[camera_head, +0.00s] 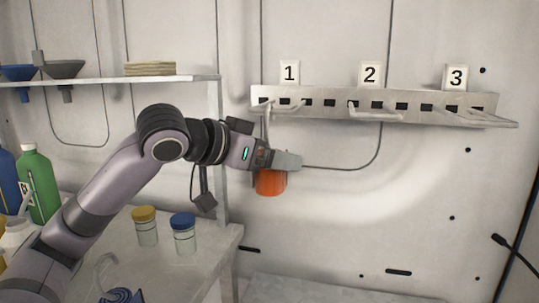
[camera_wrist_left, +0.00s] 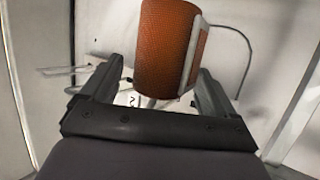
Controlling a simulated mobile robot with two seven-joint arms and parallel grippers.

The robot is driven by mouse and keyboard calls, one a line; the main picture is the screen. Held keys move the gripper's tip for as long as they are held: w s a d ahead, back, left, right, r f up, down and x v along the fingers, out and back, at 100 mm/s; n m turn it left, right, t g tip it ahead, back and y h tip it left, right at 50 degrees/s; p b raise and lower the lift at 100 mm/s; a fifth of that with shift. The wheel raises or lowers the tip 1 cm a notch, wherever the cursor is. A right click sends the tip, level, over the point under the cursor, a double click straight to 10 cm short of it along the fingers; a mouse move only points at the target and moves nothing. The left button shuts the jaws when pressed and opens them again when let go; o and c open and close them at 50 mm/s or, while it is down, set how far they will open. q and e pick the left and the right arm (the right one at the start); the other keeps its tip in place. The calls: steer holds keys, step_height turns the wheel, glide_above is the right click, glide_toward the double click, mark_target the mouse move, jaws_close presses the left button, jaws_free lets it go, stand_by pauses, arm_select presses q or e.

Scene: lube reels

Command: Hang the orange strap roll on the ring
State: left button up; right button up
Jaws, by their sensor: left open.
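The orange strap roll (camera_head: 271,183) is below the hook under label 1, partly hidden by my left gripper (camera_head: 288,161). A thin pale piece runs down from that hook (camera_head: 281,107) behind my gripper; whether it joins the roll is hidden. In the left wrist view the roll (camera_wrist_left: 167,48) shows between and beyond the fingers of my open left gripper (camera_wrist_left: 158,75), with a pale strip along its right side. I cannot tell whether the fingers touch it. I cannot make out a separate ring. My right gripper is not in view.
A metal rail (camera_head: 325,97) on the wall carries protruding hooks under labels 1, 2 (camera_head: 370,74) and 3. At left, a shelf (camera_head: 110,79) holds funnels; jars (camera_head: 184,234) and bottles (camera_head: 39,181) stand on the counter below. Wall space right of the roll is clear.

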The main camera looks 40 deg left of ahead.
arm_select(q)
steer(key=shift+s+r+b, duration=0.15)
steer(key=shift+s+b, duration=0.15)
steer(key=shift+s, duration=0.25)
steer(key=b+v, duration=0.1)
steer(key=v, duration=0.5)
steer(key=shift+r, duration=0.1)
